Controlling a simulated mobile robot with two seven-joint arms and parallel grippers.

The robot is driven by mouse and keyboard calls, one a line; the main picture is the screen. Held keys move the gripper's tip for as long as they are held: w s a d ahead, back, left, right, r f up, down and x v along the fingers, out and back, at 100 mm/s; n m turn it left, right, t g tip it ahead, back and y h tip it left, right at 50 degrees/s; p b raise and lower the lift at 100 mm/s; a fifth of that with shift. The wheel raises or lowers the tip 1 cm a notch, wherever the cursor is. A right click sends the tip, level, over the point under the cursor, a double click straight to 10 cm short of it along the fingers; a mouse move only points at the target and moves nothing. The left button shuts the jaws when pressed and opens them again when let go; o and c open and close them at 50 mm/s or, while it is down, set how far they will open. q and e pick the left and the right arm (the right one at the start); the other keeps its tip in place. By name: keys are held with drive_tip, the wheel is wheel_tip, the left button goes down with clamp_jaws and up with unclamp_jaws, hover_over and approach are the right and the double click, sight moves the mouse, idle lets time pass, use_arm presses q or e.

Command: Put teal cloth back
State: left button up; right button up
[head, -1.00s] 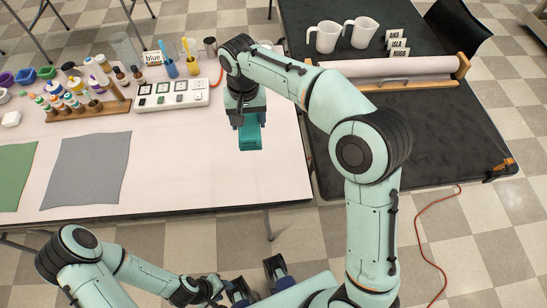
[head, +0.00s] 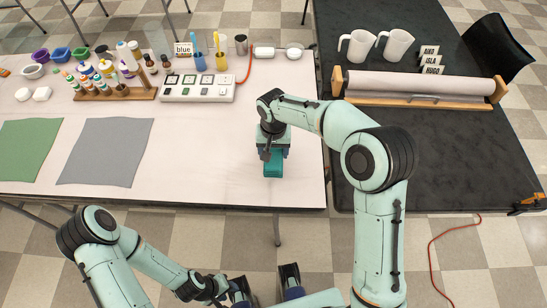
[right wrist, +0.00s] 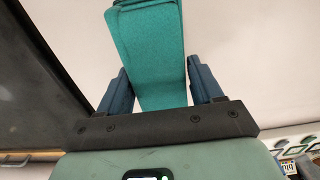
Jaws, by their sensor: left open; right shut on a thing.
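The teal cloth (head: 273,165) is a folded bundle below my right gripper (head: 273,158), over the right part of the white table. In the right wrist view the cloth (right wrist: 152,65) lies between the two blue fingers of the right gripper (right wrist: 155,90), which is shut on it. I cannot tell whether the cloth touches the table. My left gripper (head: 266,287) is open and empty at the bottom of the head view, in front of the table.
The white table (head: 210,150) holds a green cloth (head: 28,150), a grey cloth (head: 105,152), a socket panel (head: 197,88), a bottle rack (head: 115,92) and several cups. A black table (head: 440,150) with a paper roll (head: 420,84) and two white jugs stands right. The white table's front middle is clear.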

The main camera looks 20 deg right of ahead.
sight(273, 150)
drive_tip(key=shift+f, duration=2.15)
drive_tip(key=shift+f, duration=0.1)
drive_tip(key=o, duration=0.6)
drive_tip(key=shift+f, duration=0.1)
drive_tip(key=o, duration=0.4)
drive_tip(key=shift+r, duration=0.2)
wheel_tip(273, 150, up, 12)
drive_tip(key=shift+r+p, duration=0.1)
drive_tip(key=shift+p, duration=0.35)
